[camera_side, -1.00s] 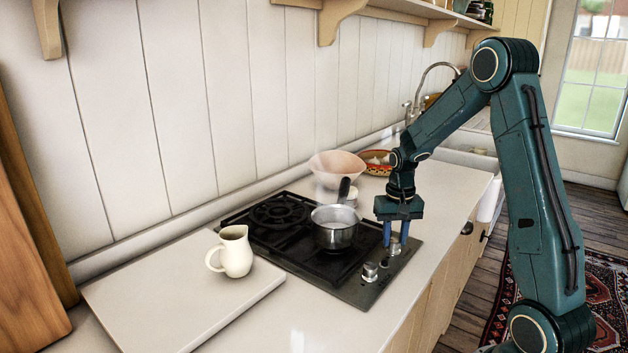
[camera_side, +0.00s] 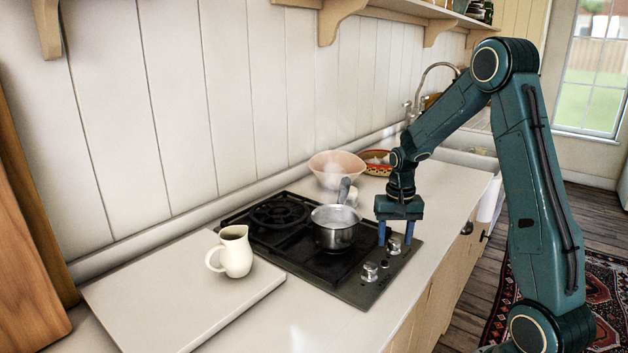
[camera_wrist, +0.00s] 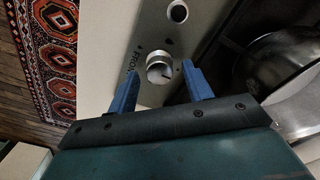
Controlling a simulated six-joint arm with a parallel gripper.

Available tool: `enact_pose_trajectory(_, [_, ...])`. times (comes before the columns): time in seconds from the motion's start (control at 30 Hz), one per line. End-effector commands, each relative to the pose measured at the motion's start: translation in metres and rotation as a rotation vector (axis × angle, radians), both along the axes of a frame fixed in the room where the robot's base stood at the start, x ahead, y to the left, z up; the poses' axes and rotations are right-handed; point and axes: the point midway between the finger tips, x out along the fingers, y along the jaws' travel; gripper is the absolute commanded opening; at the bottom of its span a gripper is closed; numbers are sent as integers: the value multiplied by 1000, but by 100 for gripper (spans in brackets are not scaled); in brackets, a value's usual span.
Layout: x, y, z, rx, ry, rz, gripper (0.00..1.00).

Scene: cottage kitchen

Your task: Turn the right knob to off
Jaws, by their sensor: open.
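The right knob (camera_side: 395,245) is a silver stove knob at the far end of the stove's front panel. It also shows in the wrist view (camera_wrist: 160,68), near the lettering "FRONT". My gripper (camera_side: 396,240) points down over this knob. Its two blue fingers are spread open, and in the wrist view my gripper (camera_wrist: 160,79) has one finger on each side of the knob with gaps between. The other knob (camera_side: 370,271) is silver and sits nearer the side camera. The knob's exact pointer direction is hard to tell.
A steel saucepan (camera_side: 335,232) with a dark handle sits on the black stove (camera_side: 283,245), close to my gripper, with faint steam above it. A pink bowl (camera_side: 337,165) stands behind. A cream jug (camera_side: 234,252) stands on a pale board (camera_side: 185,300) at left.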

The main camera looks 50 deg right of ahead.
Motion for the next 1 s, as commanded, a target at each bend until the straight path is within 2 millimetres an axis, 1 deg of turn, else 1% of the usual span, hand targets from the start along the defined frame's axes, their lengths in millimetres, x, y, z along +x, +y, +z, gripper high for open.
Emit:
enact_pose_trajectory(0.17, [0,0,2,0,0,0,50])
enact_pose_trajectory(0.37, [0,0,14,0,-1,0,50])
enact_pose_trajectory(0.57, [1,-1,40,-3,-5,0,50])
enact_pose_trajectory(0.9, [1,0,98,-3,-3,0,50])
enact_pose_trajectory(1.0, [0,0,113,-3,-3,0,50])
